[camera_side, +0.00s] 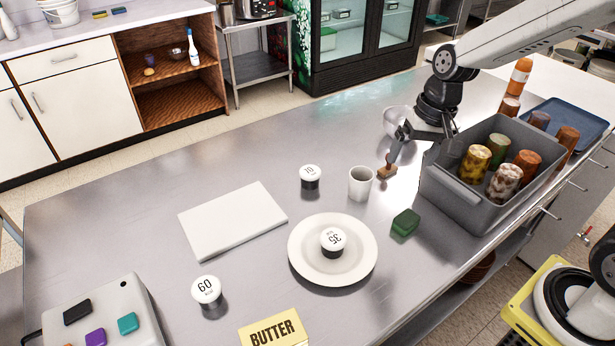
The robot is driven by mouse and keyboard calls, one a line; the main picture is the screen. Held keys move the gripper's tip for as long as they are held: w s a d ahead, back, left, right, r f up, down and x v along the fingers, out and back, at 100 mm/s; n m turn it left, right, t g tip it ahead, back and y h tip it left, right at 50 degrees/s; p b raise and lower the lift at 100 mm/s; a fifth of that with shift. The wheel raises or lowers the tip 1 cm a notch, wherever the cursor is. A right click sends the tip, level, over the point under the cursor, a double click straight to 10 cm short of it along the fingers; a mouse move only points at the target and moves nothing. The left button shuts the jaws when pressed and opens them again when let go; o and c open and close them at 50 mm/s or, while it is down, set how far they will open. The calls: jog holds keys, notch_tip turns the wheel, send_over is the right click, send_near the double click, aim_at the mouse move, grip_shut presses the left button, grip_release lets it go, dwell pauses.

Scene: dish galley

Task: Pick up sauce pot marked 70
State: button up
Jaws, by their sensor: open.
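Three small dark sauce pots with white numbered lids stand on the steel counter (150,240). The pot at the centre (310,178) has small digits that look like 10 or 70; I cannot tell which. Another pot (332,242), marked 35, stands on a white plate (300,267). A third pot (208,294) at the front left reads like 60 or 09. My gripper (388,172) is open, with a brownish tip, low over the counter to the right of the centre pot. A white cup is between them. No pot is in my gripper.
The white cup (361,184) stands left of my gripper; another pale cup (396,122) is behind it. A grey bin (455,190) of jars is on the right. A green sponge (405,223), white board (232,220) and butter box (274,330) lie nearby.

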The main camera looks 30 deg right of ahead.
jog(key=w+f+m+y, duration=0.1)
jog(key=w+m+y, duration=1.2)
jog(key=w, duration=1)
jog(key=h, duration=0.1)
send_near(316, 169)
jog(key=a, duration=0.3)
jog(key=shift+w+a+f+m, duration=0.2)
jog(key=shift+w+f+m, duration=0.05)
jog(key=shift+m, duration=0.15)
jog(key=shift+f+h, duration=0.3)
jog(key=shift+x, duration=3.9)
jog(key=shift+s, duration=0.2)
jog(key=c, duration=1.1)
jog(key=shift+r, duration=0.1)
